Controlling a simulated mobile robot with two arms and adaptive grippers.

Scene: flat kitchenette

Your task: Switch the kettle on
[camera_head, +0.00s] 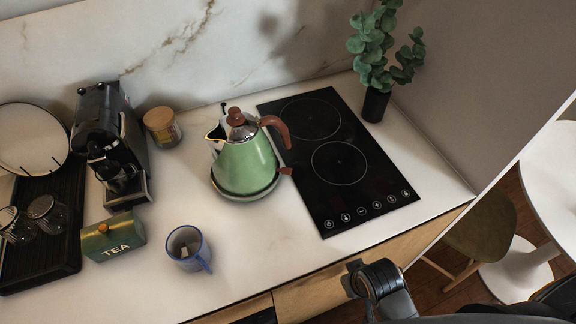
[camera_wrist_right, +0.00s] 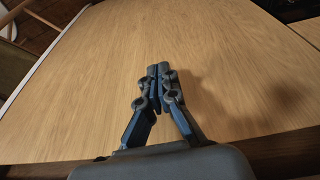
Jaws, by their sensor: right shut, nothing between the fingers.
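In the right wrist view my right gripper (camera_wrist_right: 158,72) is shut and empty in front of a light wood panel. In the head view my right arm (camera_head: 378,282) shows at the bottom, below the counter's front edge and well apart from the kettle. My left gripper is not in view.
A black hob (camera_head: 338,160) lies right of the kettle, with a plant (camera_head: 376,104) behind it. A blue mug (camera_head: 186,249), a green tea tin (camera_head: 114,237), a coffee machine (camera_head: 108,140) and a lidded jar (camera_head: 162,127) stand to the left. The counter before the kettle is clear.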

